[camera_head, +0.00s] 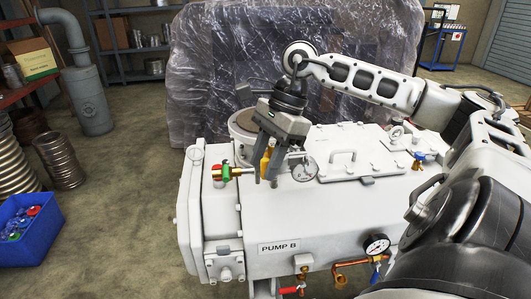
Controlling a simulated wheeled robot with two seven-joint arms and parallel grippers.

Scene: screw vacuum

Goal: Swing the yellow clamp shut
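The yellow clamp (265,161) shows as a small yellow-orange piece on top of the white pump body, beside the round flange at its left end. My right gripper (266,184) points down over this spot from the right arm. Its two fingers are apart, and the yellow piece shows between and behind them. I cannot tell whether a finger touches it. The fingers and gripper body hide part of the clamp, so its exact swing position is unclear. My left gripper is not in view.
The pump (330,215) fills the middle. A plastic-wrapped load (220,75) stands behind, and a blue bin (38,245) lies at left.

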